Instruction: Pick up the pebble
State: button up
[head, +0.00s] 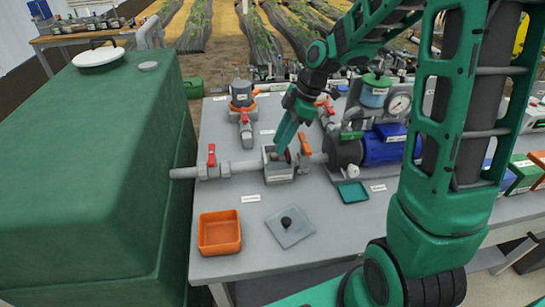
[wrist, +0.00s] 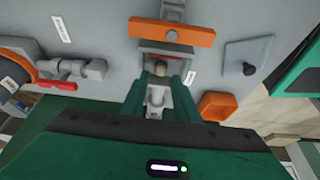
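The pebble (wrist: 163,69) shows in the wrist view as a small brownish round lump between my fingers, at the open grey box in the pipe line. In the head view the grey box (head: 279,174) sits mid-table, and the pebble cannot be made out there behind my gripper. My gripper (head: 280,148) points down into the box's open top. In the wrist view the two green fingers of my gripper (wrist: 163,78) stand apart on either side of the pebble, with what looks like a small gap at each side.
An orange tray (head: 220,234) and a grey plate with a black knob (head: 291,232) lie at the table's front. An orange handle (head: 304,145) stands just right of the box, a red-handled valve (head: 212,160) to its left. A blue pump motor (head: 382,148) is further right.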

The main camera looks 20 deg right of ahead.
aim_at(272, 153)
jog(key=shift+x, duration=1.95)
jog(key=shift+a, duration=0.1)
jog(key=shift+c, duration=0.7)
grip_shut()
jog(key=shift+r, duration=0.2)
